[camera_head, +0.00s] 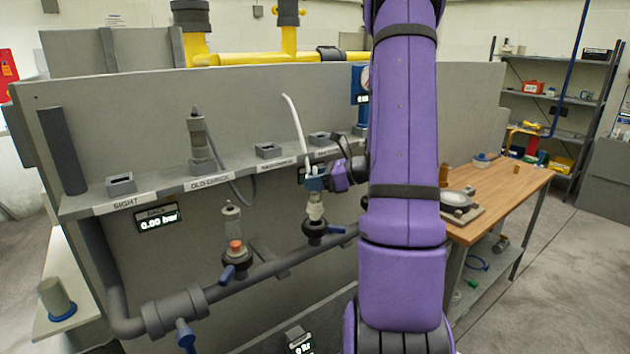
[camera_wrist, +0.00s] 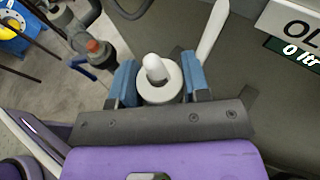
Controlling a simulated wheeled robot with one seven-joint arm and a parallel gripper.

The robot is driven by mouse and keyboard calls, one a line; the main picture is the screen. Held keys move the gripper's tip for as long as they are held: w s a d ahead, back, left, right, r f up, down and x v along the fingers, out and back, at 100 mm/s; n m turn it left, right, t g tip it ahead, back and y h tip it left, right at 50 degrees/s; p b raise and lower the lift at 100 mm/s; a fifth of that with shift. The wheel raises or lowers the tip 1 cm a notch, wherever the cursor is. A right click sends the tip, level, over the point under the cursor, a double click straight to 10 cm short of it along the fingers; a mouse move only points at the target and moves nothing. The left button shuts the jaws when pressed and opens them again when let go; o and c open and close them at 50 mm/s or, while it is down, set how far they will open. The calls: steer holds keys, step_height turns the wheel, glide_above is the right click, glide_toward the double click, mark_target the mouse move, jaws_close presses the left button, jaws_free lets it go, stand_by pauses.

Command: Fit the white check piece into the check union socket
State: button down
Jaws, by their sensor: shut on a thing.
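My gripper (camera_head: 314,183) has its blue fingers shut on the white check piece, at the upright fitting on the right of the grey pipe. In the wrist view the white check piece (camera_wrist: 158,82) shows as a white ring with a rounded peg, between the two blue fingertips. Below the fingers in the head view is a pale fitting (camera_head: 315,207) above a dark valve body (camera_head: 316,229) with a blue handle. I cannot tell whether the piece is seated in the union socket or above it; the fingers hide the joint.
A shelf with labels and small grey holders (camera_head: 269,151) runs along the panel behind my gripper. A grey fitting (camera_head: 200,140) stands on it. A red-topped valve (camera_head: 236,249) is left of my gripper. A curved white strip (camera_head: 295,125) rises close by. A wooden table (camera_head: 505,190) is right.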

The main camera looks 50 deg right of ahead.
steer(key=shift+f, duration=1.7)
steer(key=c, duration=0.5)
jaws_free()
steer(key=v, duration=1)
steer(key=shift+s+d, duration=0.25)
steer(key=shift+s, duration=0.05)
steer(key=shift+r, duration=0.1)
steer(key=w+a+r+n+g, duration=0.1)
steer(key=a+r+n+g, duration=0.25)
steer(key=a, duration=0.35)
steer(key=a+r+n+g+y, duration=0.1)
steer(key=a+r+n+g, duration=0.1)
steer(key=a+n, duration=0.4)
steer(key=w+a+r+n+g, duration=0.1)
steer(key=a+r+n+g, duration=0.2)
steer(key=a, duration=0.6)
steer(key=s+a+r+n+h, duration=0.3)
steer(key=s+a+n+h, duration=0.1)
steer(key=a+n, duration=0.3)
steer(key=s+a+r+n+t+h, duration=0.1)
steer(key=s+a+r+n+h, duration=0.3)
steer(key=s+a+n, duration=0.3)
steer(key=n, duration=0.3)
steer(key=shift+s+r+n, duration=0.2)
steer(key=shift+s+n, duration=0.1)
steer(key=shift+n, duration=0.05)
